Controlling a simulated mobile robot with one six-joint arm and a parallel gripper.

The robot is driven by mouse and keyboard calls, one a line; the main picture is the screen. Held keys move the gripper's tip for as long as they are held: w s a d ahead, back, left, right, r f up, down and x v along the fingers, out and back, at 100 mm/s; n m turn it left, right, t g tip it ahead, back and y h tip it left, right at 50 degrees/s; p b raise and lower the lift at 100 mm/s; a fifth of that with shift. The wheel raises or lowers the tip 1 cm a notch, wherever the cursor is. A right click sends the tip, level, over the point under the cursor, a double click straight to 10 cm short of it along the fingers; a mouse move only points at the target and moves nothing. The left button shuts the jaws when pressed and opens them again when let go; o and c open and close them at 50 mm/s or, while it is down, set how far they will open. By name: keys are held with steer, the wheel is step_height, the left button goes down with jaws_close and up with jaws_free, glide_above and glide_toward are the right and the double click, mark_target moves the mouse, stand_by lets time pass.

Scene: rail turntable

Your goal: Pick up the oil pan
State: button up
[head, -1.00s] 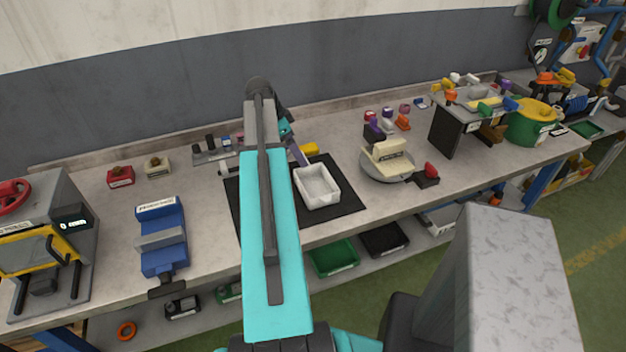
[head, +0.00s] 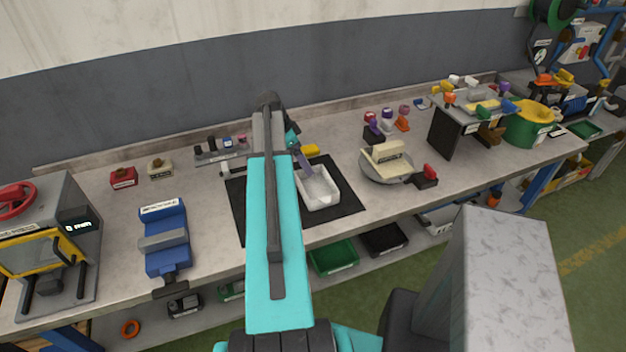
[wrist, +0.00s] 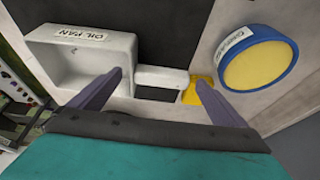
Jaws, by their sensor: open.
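The oil pan (head: 320,190) is a white rectangular tray on a black mat (head: 348,200). In the wrist view the oil pan (wrist: 88,62) fills the upper left, its label readable on the rim. A short white bar (wrist: 160,76), apparently its handle, sticks out from its side. My gripper (wrist: 158,79) is open, with purple fingers on either side of this bar. In the head view my gripper (head: 303,163) is at the pan's far edge, partly hidden by my arm. I cannot tell whether the fingers touch the bar.
A yellow item (wrist: 199,88) lies just past the bar, close to the right finger. A round blue-rimmed yellow container (wrist: 259,60) stands to its right. A blue vise (head: 164,240) is left of the mat; a round plate (head: 372,174) is right of it.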

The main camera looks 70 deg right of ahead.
steer(key=shift+s+d+f, duration=0.15)
steer(key=shift+f, duration=0.35)
steer(key=c, duration=1.6)
steer(key=shift+r, duration=0.2)
steer(key=shift+r+b, duration=0.9)
steer(key=shift+r, duration=0.4)
steer(key=shift+s+a+r, duration=0.1)
steer(key=shift+a+r, duration=0.1)
steer(key=shift+r, duration=0.05)
steer(key=s+a+b, duration=0.1)
steer(key=s+a, duration=0.1)
steer(key=a, duration=0.2)
steer(key=s+a+r+b, duration=0.1)
steer(key=s+a+b, duration=0.1)
steer(key=a, duration=0.3)
steer(key=s+a+b, duration=0.2)
steer(key=a, duration=0.3)
steer(key=shift+s+r, duration=0.25)
steer(key=shift+s, duration=0.15)
